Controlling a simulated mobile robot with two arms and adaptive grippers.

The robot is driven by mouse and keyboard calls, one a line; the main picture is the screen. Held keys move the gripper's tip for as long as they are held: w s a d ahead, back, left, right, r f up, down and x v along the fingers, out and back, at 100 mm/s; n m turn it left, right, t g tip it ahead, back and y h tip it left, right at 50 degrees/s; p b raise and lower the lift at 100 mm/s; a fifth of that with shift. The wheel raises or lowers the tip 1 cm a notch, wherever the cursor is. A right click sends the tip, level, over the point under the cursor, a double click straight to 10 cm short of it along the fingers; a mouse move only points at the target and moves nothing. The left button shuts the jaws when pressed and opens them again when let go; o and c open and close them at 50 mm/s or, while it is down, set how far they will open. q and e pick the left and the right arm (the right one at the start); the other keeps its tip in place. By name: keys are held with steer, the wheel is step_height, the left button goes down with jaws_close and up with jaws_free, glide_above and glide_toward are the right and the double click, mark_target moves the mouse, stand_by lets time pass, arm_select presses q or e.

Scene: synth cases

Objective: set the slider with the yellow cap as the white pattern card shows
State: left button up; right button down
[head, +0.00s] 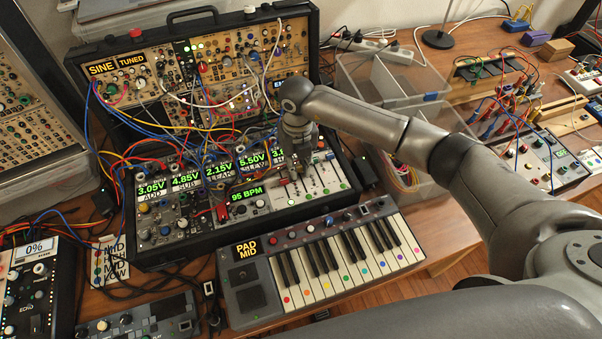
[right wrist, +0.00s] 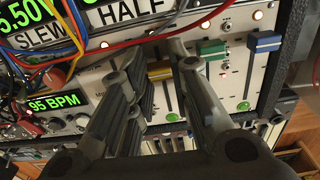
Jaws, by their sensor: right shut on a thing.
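The yellow cap (right wrist: 160,71) sits on a slider in the white panel (right wrist: 243,72), below the HALF label, in the right wrist view. My right gripper (right wrist: 161,64) is shut on this cap, with a finger on each side of it. A length of slot shows below the cap, down to a lit green button. In the head view my right gripper (head: 299,160) reaches down over the slider panel and hides the cap. The white pattern card (head: 110,263) lies at the lower left, with coloured dots beside small words, apparently MID, HIGH, MID, LOW. My left gripper is out of view.
A green cap (right wrist: 212,49) and a blue cap (right wrist: 265,43) sit on sliders to the right of the yellow one. Patch cables (head: 190,120) hang over the synth case. A keyboard (head: 335,258) marked PAD MID stands in front. A clear bin (head: 430,104) stands behind my right arm.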

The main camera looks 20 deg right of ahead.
steer(key=shift+w+f, duration=0.15)
steer(key=shift+w, duration=0.45)
steer(key=shift+w+b, duration=0.15)
steer(key=shift+b, duration=0.15)
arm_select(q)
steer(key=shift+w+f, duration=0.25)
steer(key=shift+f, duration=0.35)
arm_select(e)
steer(key=shift+r, duration=0.25)
steer(key=c, duration=1.6)
jaws_free()
steer(key=shift+w, duration=0.1)
steer(key=shift+r, duration=0.1)
step_height(320, 180, up, 12)
steer(key=shift+f, duration=0.2)
